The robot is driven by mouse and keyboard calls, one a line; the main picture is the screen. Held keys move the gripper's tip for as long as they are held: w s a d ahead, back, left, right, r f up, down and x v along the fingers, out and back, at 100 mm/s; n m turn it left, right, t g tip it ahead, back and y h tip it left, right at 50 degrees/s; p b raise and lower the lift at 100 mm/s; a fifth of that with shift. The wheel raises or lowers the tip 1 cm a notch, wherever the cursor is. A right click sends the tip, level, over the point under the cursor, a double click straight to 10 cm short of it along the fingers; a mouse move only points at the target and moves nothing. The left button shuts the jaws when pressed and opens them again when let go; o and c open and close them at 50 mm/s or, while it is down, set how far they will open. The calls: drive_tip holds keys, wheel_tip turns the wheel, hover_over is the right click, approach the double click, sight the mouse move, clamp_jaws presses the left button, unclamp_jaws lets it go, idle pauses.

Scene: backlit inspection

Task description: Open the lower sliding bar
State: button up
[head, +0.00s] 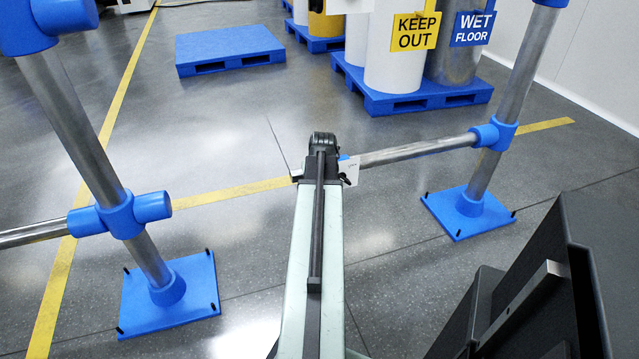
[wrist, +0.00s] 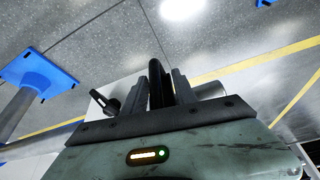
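The lower sliding bar (head: 415,152) is a silver tube. It runs left from the blue collar (head: 494,134) on the right post to my gripper and arm, where its left end is hidden. No bar shows between my arm and the blue collar (head: 122,214) on the left post. My gripper (head: 322,145) is at the bar's left end, beside a small white plate (head: 350,170) and a blue piece. In the wrist view my gripper (wrist: 165,85) shows as dark, close-set parts with a grey cylinder beside them. Whether it grips the bar is unclear.
Blue floor plates (head: 468,212) (head: 170,295) carry the posts. A blue pallet (head: 230,48) lies at the back. Drums stand on another pallet (head: 430,98) with "KEEP OUT" (head: 416,30) and "WET FLOOR" (head: 472,28) signs. Floor between the posts is clear apart from my arm.

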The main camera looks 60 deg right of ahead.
drive_tip(key=p+v, duration=0.5)
drive_tip(key=v, duration=0.2)
